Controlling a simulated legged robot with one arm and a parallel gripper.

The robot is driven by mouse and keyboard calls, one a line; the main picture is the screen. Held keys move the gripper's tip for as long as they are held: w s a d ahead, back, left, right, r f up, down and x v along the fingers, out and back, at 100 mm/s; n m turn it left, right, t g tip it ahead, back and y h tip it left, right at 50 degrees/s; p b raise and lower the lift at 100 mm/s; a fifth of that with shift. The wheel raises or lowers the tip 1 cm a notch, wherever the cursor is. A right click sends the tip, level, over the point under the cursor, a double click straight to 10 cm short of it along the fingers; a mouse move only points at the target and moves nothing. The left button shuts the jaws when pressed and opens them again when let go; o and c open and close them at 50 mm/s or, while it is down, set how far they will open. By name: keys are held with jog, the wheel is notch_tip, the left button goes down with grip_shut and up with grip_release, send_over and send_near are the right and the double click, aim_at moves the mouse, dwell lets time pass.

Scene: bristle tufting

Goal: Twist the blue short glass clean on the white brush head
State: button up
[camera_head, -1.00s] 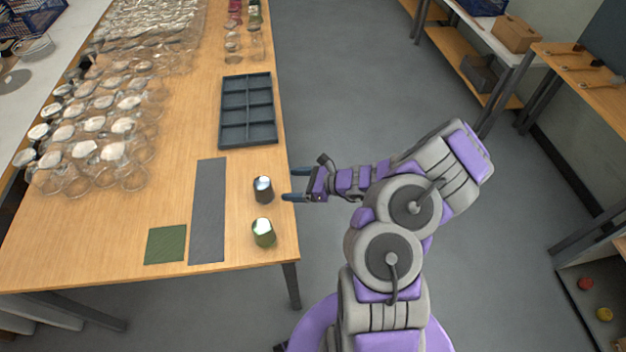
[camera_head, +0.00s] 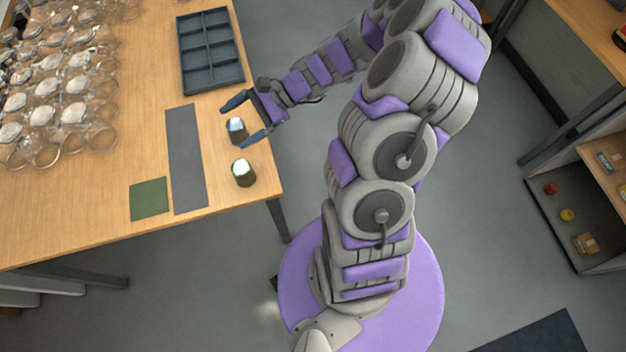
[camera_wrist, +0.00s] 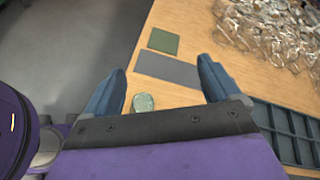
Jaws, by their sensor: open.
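Two short dark cylinders with pale tops stand on the wooden table near its right edge. The upper one, a dark bluish cylinder (camera_head: 237,131), lies between my open fingers in the head view. The lower one, a greenish cylinder (camera_head: 243,174), stands just below it. My gripper (camera_head: 245,121) is open and empty, and its fingers reach over the table. In the wrist view, one round greenish-white top (camera_wrist: 143,102) shows between the fingers (camera_wrist: 160,85). Neither a clearly blue glass nor a white brush head can be told for certain.
A dark grey compartment tray (camera_head: 211,52) lies beyond my gripper. A grey strip (camera_head: 186,160) and a green square mat (camera_head: 149,198) lie flat on the table (camera_head: 90,205). Many clear glasses crowd the left. Bare wood lies between them and the strip.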

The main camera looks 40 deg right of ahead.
jog(key=s+a+r+n+g+h, duration=0.3)
jog(key=s+r+n, duration=0.15)
jog(key=s, duration=0.25)
jog(key=s+a+r+n+g+h, duration=0.2)
jog(key=s+a+r+n, duration=0.1)
jog(key=s+n, duration=0.35)
jog(key=s+d+r+n+h, duration=0.2)
jog(key=s+d+h, duration=0.1)
jog(key=s, duration=0.4)
jog(key=s+d+r+n+h, duration=0.2)
jog(key=s+d+h, duration=0.2)
jog(key=s, duration=0.3)
jog(key=shift+d+n+h, duration=0.3)
jog(key=shift+d, duration=0.05)
